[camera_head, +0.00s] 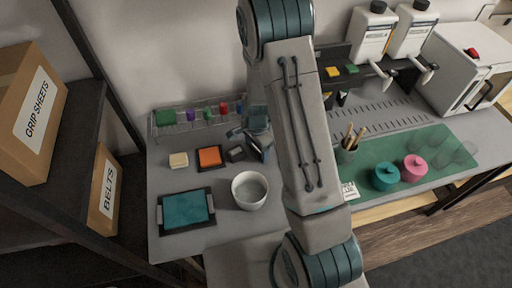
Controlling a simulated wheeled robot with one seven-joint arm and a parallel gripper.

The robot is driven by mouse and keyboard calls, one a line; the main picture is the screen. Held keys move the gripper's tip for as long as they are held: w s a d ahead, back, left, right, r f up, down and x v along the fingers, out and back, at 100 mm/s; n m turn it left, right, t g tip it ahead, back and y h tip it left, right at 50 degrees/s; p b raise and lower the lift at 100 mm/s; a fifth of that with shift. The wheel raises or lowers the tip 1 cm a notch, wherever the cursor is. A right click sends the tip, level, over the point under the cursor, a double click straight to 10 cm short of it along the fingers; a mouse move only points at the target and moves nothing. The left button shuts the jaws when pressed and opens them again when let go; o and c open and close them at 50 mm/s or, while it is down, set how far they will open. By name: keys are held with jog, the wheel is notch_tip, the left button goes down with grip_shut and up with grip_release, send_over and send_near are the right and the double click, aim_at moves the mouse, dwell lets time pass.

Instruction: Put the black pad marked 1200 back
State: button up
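A small dark grey or black block (236,154) lies on the grey table, right of the orange pad; no 1200 marking is readable on it. My gripper (256,148) is just right of this block, low over the table and partly hidden by my arm. I cannot tell whether its fingers are open or shut, or whether they hold anything. An orange pad (209,156) with a black border and a cream block (179,160) lie to the left. Behind them stands a wire rack (170,130) with several coloured pieces: green, purple, red and blue.
A teal-topped black tray (186,210) and a white bowl (250,188) stand in front. To the right are a green mat (440,145), a teal pot (386,177), a pink pot (415,167) and a brush cup (347,152). A dark shelf with boxes (35,115) borders the left.

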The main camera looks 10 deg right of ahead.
notch_tip(320, 180, up, 12)
jog(key=s+r+n+t, duration=0.3)
jog(key=s+r+n, duration=1)
jog(key=s+r, duration=0.4)
jog(key=shift+s+d, duration=0.35)
jog(key=shift+s, duration=0.55)
dwell(0.4)
